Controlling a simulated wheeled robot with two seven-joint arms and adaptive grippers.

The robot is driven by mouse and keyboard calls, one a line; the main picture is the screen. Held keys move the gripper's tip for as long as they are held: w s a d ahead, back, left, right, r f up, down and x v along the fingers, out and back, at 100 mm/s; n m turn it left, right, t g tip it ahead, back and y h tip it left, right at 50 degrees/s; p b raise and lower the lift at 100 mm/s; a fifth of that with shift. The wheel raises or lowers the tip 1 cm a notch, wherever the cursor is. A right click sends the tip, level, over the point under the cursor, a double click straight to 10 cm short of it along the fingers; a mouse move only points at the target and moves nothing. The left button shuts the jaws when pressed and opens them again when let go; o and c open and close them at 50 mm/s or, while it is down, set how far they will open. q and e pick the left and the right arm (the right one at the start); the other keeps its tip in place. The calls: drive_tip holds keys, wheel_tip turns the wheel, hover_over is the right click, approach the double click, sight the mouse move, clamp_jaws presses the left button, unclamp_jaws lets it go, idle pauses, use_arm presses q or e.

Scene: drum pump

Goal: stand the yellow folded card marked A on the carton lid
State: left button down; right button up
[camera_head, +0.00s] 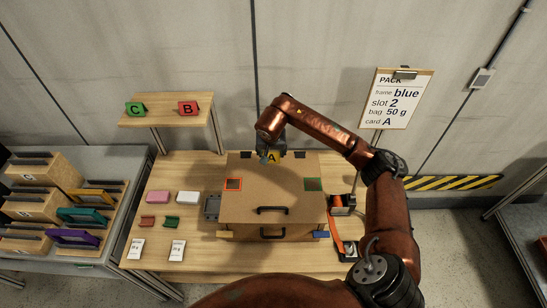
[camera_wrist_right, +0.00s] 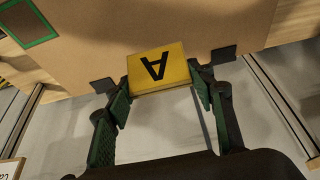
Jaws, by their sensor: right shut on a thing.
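My right gripper (camera_wrist_right: 160,92) is shut on the yellow card marked A (camera_wrist_right: 159,68), with one finger at each side of it. In the head view the card (camera_head: 273,157) shows in front of the gripper (camera_head: 272,152) at the back edge of the carton lid (camera_head: 270,195). In the right wrist view the card overlaps the lid's back edge; I cannot tell whether it touches the lid. My left gripper is not in view.
The lid has a red-outlined square (camera_head: 233,184), a green-outlined square (camera_head: 313,184) and a black handle (camera_head: 272,210). Green card C (camera_head: 135,108) and red card B (camera_head: 188,107) stand on a raised shelf (camera_head: 165,120). A tape dispenser (camera_head: 342,205) is right of the carton.

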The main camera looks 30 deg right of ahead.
sight(273, 158)
drive_tip(key=shift+w+d+f, duration=0.15)
drive_tip(key=shift+f, duration=0.1)
drive_tip(key=f, duration=0.3)
drive_tip(key=shift+d+f+p, duration=0.1)
drive_tip(key=shift+d+p, duration=0.15)
drive_tip(key=shift+p, duration=0.15)
drive_tip(key=shift+w+f, duration=0.1)
drive_tip(key=shift+f, duration=0.3)
drive_tip(key=o, duration=0.9)
use_arm(q)
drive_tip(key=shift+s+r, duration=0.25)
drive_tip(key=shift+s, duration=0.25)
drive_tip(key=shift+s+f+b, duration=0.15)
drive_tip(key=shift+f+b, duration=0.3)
drive_tip(key=shift+b, duration=0.1)
use_arm(e)
drive_tip(key=v, duration=1.2)
